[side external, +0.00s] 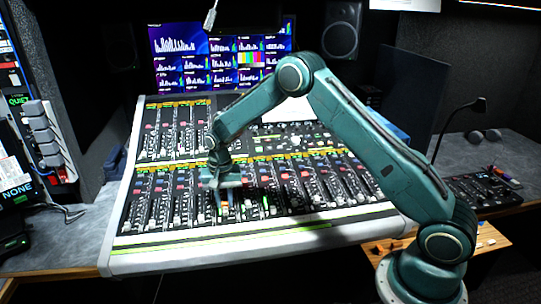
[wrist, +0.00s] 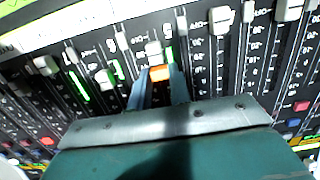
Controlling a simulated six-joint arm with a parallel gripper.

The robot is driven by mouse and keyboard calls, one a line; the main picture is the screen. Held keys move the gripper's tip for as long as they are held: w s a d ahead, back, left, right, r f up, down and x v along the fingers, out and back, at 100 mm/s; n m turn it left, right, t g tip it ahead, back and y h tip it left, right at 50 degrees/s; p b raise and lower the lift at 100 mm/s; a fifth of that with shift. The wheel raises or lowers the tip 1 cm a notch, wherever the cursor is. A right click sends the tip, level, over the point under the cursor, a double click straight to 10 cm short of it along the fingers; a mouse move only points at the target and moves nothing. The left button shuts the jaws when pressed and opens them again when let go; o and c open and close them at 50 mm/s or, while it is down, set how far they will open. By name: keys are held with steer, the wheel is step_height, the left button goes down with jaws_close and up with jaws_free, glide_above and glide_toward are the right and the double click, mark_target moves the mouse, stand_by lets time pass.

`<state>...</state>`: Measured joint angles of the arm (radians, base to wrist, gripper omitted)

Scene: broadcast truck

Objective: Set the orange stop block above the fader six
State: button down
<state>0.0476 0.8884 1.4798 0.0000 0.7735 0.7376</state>
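The orange stop block (wrist: 160,73) sits between the two fingertips of my gripper (wrist: 161,80) in the wrist view. Both fingers lie close along its sides, and my gripper looks shut on it. A pale fader cap (wrist: 154,49) is just beyond the block in that view. In the side view my gripper (side external: 224,203) points down over the lower fader bank of the mixing console (side external: 115,240), left of its middle. I cannot tell whether the block touches the panel. I cannot read which fader is number six.
Other fader caps stand close on both sides, such as a pale cap (wrist: 221,18) to the right in the wrist view. Screens (side external: 222,55) and a speaker (side external: 341,30) are behind the console. A gooseneck microphone (side external: 478,104) stands at the right.

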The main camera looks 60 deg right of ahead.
steer(key=shift+r, duration=0.15)
step_height(320, 180, up, 20)
stand_by(0.9)
steer(key=shift+f, duration=0.2)
stand_by(0.3)
glide_above(225, 203)
steer(key=s+d, duration=0.4)
steer(key=d, duration=0.2)
step_height(225, 203, down, 10)
steer(key=shift+a+f, duration=0.15)
steer(key=shift+a, duration=0.05)
steer(key=shift+f, duration=0.15)
steer(key=shift+w+d+f, duration=0.15)
steer(key=shift+f, duration=1.2)
steer(key=shift+w+d+f, duration=0.1)
steer(key=shift+f, duration=1.25)
steer(key=shift+w+d+f, duration=0.1)
steer(key=shift+d+f, duration=0.05)
steer(key=shift+f, duration=1.2)
